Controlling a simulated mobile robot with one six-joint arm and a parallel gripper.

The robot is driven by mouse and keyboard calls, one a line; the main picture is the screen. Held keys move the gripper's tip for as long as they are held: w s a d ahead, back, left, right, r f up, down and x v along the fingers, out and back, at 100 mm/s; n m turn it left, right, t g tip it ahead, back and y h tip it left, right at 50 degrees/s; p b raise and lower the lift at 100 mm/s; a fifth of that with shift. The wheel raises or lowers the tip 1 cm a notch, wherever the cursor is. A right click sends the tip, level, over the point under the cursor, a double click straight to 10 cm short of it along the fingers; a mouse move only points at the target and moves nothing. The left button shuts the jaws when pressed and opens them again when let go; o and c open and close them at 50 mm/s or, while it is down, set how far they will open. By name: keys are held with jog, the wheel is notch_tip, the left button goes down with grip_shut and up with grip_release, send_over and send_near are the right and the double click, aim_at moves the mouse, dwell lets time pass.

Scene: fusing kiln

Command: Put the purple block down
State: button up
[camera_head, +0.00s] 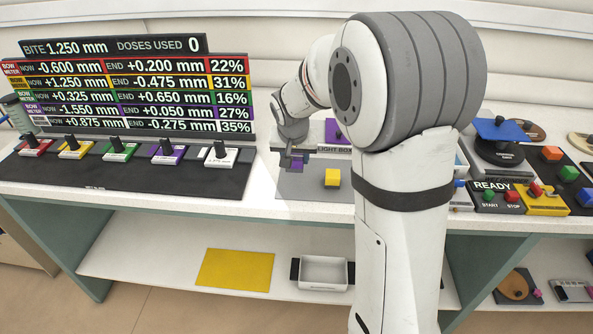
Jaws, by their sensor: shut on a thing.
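My gripper (291,162) points down over the grey mat (290,188) in front of the light box. It is shut on the small purple block (298,154), which shows only in part between and behind the fingers. The view is too small to tell whether the block touches the surface under it.
The light box (335,149) stands just behind, with a purple piece (332,131) on it, partly hidden by my arm. A black control mat (120,175) with colored knob boxes lies left. A READY panel (491,187) and several colored blocks are at right.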

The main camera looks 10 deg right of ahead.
aim_at(296, 182)
jog(key=shift+d+f, duration=0.1)
jog(key=shift+f, duration=2.4)
jog(key=shift+f, duration=0.1)
jog(key=o, duration=1.1)
